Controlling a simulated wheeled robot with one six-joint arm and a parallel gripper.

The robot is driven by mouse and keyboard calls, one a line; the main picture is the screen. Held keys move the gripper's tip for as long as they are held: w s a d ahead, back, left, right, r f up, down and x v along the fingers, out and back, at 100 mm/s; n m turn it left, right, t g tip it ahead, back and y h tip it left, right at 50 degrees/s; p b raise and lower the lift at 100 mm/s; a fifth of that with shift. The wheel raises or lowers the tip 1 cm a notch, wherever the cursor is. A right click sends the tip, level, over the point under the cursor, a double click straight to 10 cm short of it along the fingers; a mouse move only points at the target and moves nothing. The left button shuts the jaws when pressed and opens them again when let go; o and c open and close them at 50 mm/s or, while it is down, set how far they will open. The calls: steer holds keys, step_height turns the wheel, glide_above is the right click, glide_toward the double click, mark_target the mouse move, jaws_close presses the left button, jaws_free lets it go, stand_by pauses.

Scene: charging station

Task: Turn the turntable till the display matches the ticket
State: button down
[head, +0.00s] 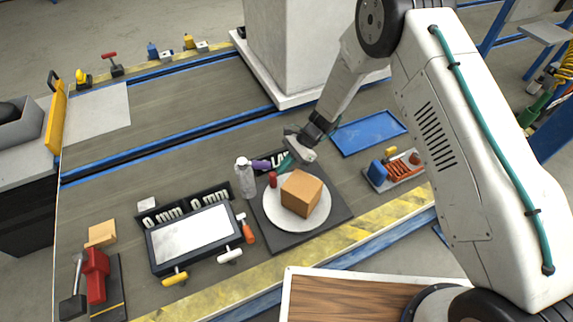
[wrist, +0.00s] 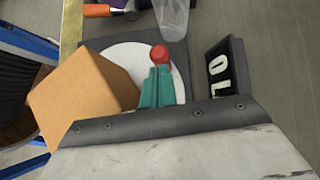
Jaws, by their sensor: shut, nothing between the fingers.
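The turntable is a white disc (head: 275,211) on a dark square base, with a brown box on it (head: 301,193) and a red knob (head: 273,180) at its rim. The disc also shows in the wrist view (wrist: 122,55), partly behind the box (wrist: 85,95). My gripper (head: 287,163) is shut and empty over the back edge of the turntable. In the wrist view, its teal fingers (wrist: 157,88) are close to the red knob (wrist: 160,54); I cannot tell if they touch. The dark display (wrist: 226,68) beside the disc shows white characters, partly cut off. I cannot identify the ticket.
A white bottle (head: 245,178) and a purple item (head: 261,165) stand close left of my gripper. A framed panel (head: 195,235) with "0 mm" plates lies left. A blue tray (head: 368,132) and a small tool block (head: 393,168) lie right. A pale pillar (head: 295,45) stands behind.

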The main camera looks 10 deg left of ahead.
mark_target(275, 177)
steer(key=shift+s+a+n+g+h, duration=0.3)
steer(key=shift+a+n+g, duration=0.1)
steer(key=shift+n, duration=0.2)
stand_by(0.3)
steer(key=shift+s+a+n+g+h, duration=0.5)
steer(key=shift+s+n+h, duration=0.15)
steer(key=shift+n, duration=0.45)
steer(key=shift+s+a+n+g+h, duration=0.25)
steer(key=shift+s+n+h, duration=0.1)
steer(key=shift+n+h, duration=0.15)
steer(key=shift+s+a+n+g+h, duration=0.25)
steer(key=shift+s+n+h, duration=0.1)
steer(key=shift+n, duration=0.25)
steer(key=shift+s+a+n+h, duration=0.15)
steer(key=shift+s+n+h, duration=0.45)
steer(key=shift+n, duration=0.3)
